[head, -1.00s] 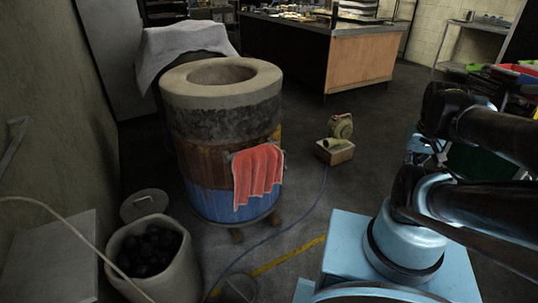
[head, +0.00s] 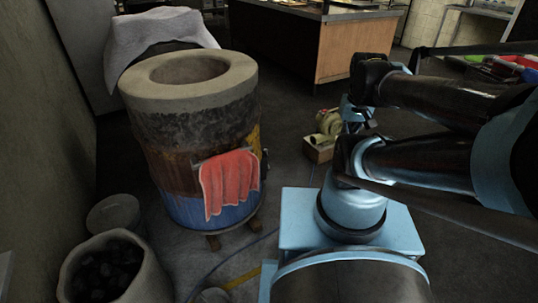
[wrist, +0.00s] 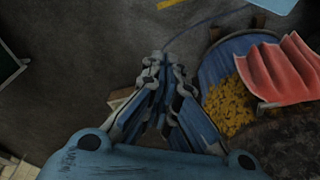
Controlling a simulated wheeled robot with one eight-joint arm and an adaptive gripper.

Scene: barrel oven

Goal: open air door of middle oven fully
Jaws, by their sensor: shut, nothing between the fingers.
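A barrel oven (head: 195,130) stands left of centre in the head view, with a pale rim, rusty middle and blue base. A red cloth (head: 228,182) hangs on its front. Its blue and yellow side (wrist: 230,92) shows at the right of the wrist view, beside the same red cloth (wrist: 283,68). A small dark piece sticks out at the barrel's right edge; I cannot tell whether it is the air door. My gripper (wrist: 167,64) is shut and empty, apart from the barrel. In the head view my arm partly hides it.
A cloth-covered shape (head: 155,40) stands behind the barrel. A bucket of coal (head: 115,268) is at the lower left. A green blower on a wooden box (head: 318,151) sits on the floor right of the barrel. A counter (head: 350,48) stands at the back.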

